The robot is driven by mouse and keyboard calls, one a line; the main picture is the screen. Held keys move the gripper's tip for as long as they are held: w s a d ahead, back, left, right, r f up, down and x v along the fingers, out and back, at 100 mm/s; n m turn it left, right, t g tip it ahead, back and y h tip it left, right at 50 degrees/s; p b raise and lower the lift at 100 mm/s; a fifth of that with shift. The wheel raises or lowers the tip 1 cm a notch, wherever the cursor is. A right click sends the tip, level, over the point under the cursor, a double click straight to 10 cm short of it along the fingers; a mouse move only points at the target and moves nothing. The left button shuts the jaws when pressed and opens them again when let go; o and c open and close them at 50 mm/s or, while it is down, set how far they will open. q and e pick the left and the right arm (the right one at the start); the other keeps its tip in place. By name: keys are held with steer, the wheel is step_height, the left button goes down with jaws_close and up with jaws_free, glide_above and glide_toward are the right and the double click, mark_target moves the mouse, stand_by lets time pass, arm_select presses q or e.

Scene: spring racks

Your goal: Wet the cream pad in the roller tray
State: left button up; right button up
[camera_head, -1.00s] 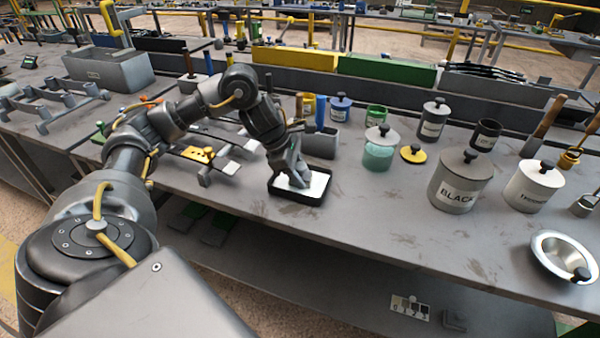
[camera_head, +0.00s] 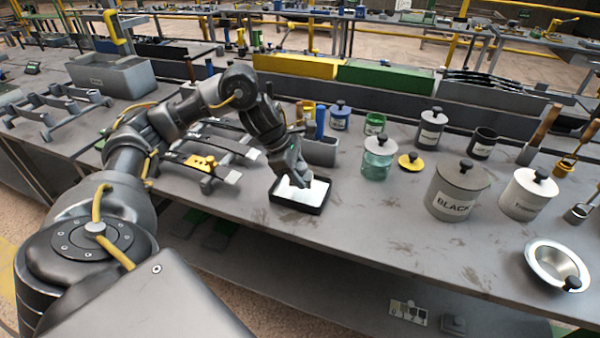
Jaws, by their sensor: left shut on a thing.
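The roller tray, a small black-rimmed tray (camera_head: 296,207) with a white inside, stands near the front edge of the bench, in the middle of the view. My left gripper (camera_head: 296,180) points down over it, its fingertips at the white area. It is shut on the cream pad, but the pad is mostly hidden by the fingers and is hard to tell from the white in the tray. I cannot tell whether the pad touches the tray's inside. My right gripper is not in view.
A grey holder (camera_head: 320,151) with blue and yellow handles stands just behind the tray. A green glass jar (camera_head: 378,160), a grey BLACK pot (camera_head: 455,192), a white pot (camera_head: 528,195) and a metal bowl (camera_head: 557,265) stand to the right.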

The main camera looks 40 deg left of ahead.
mark_target(302, 164)
arm_select(q)
steer(key=shift+r+p, duration=1.95)
steer(key=shift+r, duration=0.15)
steer(key=shift+f, duration=0.1)
